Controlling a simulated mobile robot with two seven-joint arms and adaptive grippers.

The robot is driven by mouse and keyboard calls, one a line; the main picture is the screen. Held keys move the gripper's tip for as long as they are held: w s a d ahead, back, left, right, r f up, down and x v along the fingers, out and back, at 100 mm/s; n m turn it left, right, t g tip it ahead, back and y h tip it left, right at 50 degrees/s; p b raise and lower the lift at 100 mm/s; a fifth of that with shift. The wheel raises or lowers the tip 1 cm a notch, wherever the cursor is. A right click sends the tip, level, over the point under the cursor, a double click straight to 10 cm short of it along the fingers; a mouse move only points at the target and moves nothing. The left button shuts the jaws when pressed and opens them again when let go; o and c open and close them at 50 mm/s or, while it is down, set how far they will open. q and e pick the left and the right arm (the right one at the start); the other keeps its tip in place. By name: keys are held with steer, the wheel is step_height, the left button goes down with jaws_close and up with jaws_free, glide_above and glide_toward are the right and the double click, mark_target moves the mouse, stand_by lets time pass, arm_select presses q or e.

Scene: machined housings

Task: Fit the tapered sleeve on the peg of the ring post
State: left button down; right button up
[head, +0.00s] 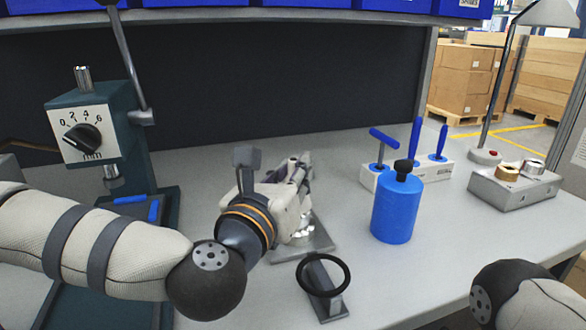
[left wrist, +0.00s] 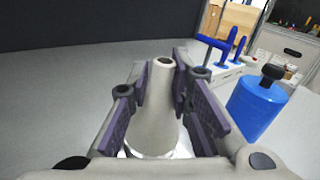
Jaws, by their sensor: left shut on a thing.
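The tapered sleeve (left wrist: 155,112) is a pale grey cone with a hole in its narrow top. In the left wrist view it stands between the purple-padded fingers of my left gripper (left wrist: 170,92), which is shut on it. In the head view my left gripper (head: 298,172) hides most of the sleeve. A shiny round part shows below the gripper, over a grey plate (head: 318,240); I cannot tell whether it touches the plate. The ring post (head: 325,302), with a black ring on top, stands just in front. I cannot make out its peg. My right gripper is out of view.
A blue canister (head: 397,210) with a black knob stands right of the gripper. Behind it is a rack (head: 437,171) of blue-handled tools. A grey block (head: 515,190) with two metal rings sits at the right. A dial press (head: 85,135) stands at the left.

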arm_select(q)
steer(key=shift+f, duration=0.45)
steer(key=c, duration=1.4)
jaws_free()
steer(key=v, duration=0.7)
steer(key=shift+s, duration=0.25)
steer(key=shift+a+r, duration=0.1)
